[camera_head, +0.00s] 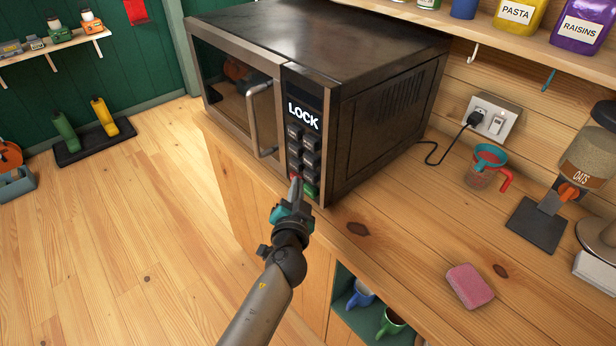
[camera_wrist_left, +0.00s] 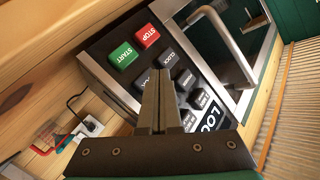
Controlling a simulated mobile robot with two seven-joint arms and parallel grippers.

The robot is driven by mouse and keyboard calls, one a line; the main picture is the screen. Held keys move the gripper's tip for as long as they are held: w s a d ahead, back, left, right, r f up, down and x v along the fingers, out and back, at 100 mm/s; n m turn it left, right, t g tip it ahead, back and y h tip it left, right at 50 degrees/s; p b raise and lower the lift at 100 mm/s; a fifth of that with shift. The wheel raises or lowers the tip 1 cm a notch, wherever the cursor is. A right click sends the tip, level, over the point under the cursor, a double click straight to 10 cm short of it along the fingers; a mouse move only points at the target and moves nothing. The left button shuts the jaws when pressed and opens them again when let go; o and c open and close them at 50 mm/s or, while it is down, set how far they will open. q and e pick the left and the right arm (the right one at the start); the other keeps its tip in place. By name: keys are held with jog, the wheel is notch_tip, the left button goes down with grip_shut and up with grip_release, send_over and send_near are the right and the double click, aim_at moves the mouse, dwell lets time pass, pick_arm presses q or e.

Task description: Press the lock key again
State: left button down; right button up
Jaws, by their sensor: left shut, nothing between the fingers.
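The microwave (camera_head: 345,60) stands on the wooden counter, its door shut and its display (camera_head: 303,115) reading LOCK. Below the display is a keypad (camera_head: 302,150) of dark keys, with a red and a green key (camera_head: 310,189) at the bottom. My left gripper (camera_head: 296,182) is shut and empty, its tips close before the lower keys. In the left wrist view the panel looks upside down. The shut fingertips (camera_wrist_left: 157,74) overlap the dark keys near the red STOP key (camera_wrist_left: 147,36) and green START key (camera_wrist_left: 122,56). A dark key (camera_wrist_left: 168,58) beside STOP has a label ending in LOCK. I cannot tell whether the tips touch a key.
The door handle (camera_head: 262,120) juts out left of the keypad. On the counter at right are a pink sponge (camera_head: 470,286), a measuring cup (camera_head: 484,168) and an oats dispenser (camera_head: 582,165). Mugs (camera_head: 361,293) sit in a cubby below. The counter before the sponge is clear.

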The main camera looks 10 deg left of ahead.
pick_arm(q)
jog(key=shift+w, duration=0.1)
dwell(0.7)
jog(key=shift+w+d, duration=0.25)
jog(key=shift+w+d+b, duration=0.25)
jog(key=shift+w+b, duration=0.05)
jog(key=shift+b, duration=0.2)
dwell(0.5)
dwell(0.4)
jog(key=shift+s+a, duration=0.5)
jog(key=shift+s, duration=0.15)
jog(key=s+a, duration=0.1)
jog(key=s, duration=0.1)
jog(key=s+a+p, duration=0.1)
jog(key=s+a, duration=0.1)
dwell(0.3)
dwell(0.6)
